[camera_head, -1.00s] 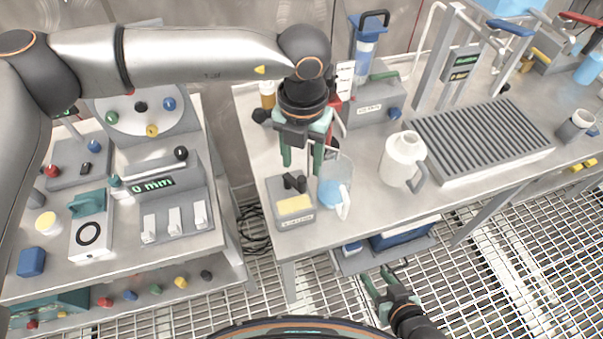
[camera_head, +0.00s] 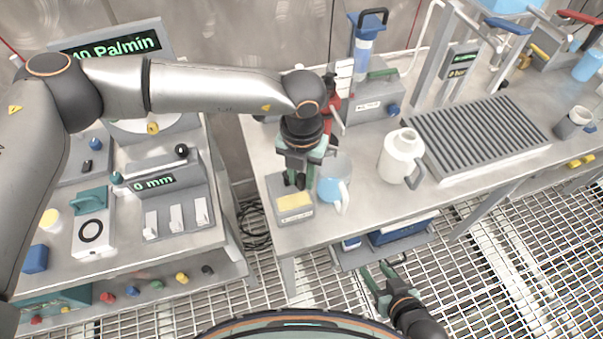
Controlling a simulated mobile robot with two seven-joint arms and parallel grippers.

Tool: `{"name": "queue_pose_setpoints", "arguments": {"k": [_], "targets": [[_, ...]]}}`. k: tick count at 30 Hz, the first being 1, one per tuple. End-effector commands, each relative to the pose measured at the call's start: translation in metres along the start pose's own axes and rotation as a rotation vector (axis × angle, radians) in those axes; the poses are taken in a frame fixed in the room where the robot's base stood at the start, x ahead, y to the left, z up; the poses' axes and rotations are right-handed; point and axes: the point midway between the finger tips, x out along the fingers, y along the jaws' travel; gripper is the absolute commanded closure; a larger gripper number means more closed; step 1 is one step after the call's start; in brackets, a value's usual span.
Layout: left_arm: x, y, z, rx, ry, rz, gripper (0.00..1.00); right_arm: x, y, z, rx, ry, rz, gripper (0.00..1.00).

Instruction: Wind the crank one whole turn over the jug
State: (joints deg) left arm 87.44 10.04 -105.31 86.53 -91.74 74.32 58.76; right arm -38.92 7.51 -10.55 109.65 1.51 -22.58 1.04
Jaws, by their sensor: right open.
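A clear jug (camera_head: 333,182) with blue liquid stands near the front left of the right bench, its handle toward the front. Just left of it is a small grey box (camera_head: 294,216) with a yellow top patch and a black piece (camera_head: 293,181) at its back. My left gripper (camera_head: 297,172) points down over this black piece; its fingertips overlap it, and I cannot tell whether they grip it. I cannot tell which part is the crank. A black bent handle (camera_head: 374,13) tops a blue-and-clear column behind. My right gripper (camera_head: 376,275) is open and empty, low in front of the bench.
A white jug (camera_head: 402,154) stands right of the clear jug, beside a ribbed grey tray (camera_head: 478,136). A red device (camera_head: 332,93) is close behind my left wrist. The left bench (camera_head: 130,243) holds panels and switches. A floor gap separates the benches.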

Motion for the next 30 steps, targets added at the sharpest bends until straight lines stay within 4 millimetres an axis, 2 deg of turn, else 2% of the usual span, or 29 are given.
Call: {"name": "queue_pose_setpoints", "arguments": {"k": [1, 7, 22, 30], "targets": [[0.000, 0.000, 0.000, 0.000, 0.000, 0.000, 0.78, 0.000, 0.000, 0.000, 0.000, 0.000, 0.000, 0.53], [0.000, 0.000, 0.000, 0.000, 0.000, 0.000, 1.00, 0.000, 0.000, 0.000, 0.000, 0.000, 0.000, 0.53], [0.000, 0.001, 0.000, 0.016, -0.001, 0.000, 1.00, 0.002, 0.000, 0.002, 0.000, 0.000, 0.000, 0.53], [0.004, 0.004, -0.005, 0.140, -0.003, 0.000, 1.00, 0.015, 0.001, 0.016, 0.000, 0.000, 0.000, 0.53]]}}
